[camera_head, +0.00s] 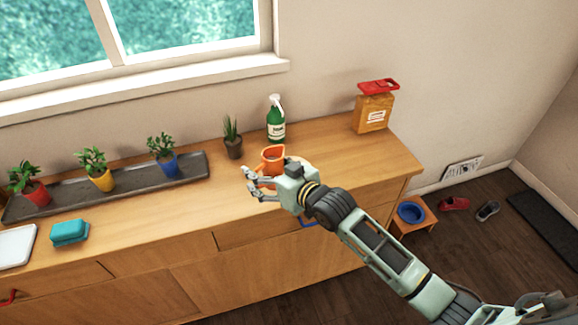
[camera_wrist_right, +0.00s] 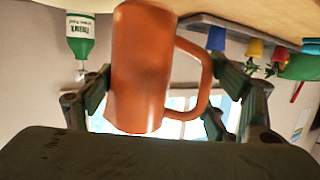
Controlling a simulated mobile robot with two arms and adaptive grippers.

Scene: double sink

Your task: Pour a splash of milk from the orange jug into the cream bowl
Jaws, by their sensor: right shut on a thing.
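The orange jug (camera_head: 272,157) is by the counter's back half in the head view, partly hidden behind my right gripper (camera_head: 256,184). In the wrist view the jug (camera_wrist_right: 138,75) fills the space between the fingers of my right gripper (camera_wrist_right: 168,85), with its handle (camera_wrist_right: 203,80) to the right. The gripper is shut on the jug; I cannot tell exactly where the fingers touch. Whether the jug touches the counter is unclear. Its inside and the milk do not show clearly. My left gripper is not in view.
A green spray bottle (camera_head: 276,122) and a spiky potted plant (camera_head: 232,138) stand close behind the jug. An orange-brown container with a red top (camera_head: 373,112) is at the right. A plant tray (camera_head: 125,186), teal sponge (camera_head: 69,233) and white board (camera_head: 14,246) lie left.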

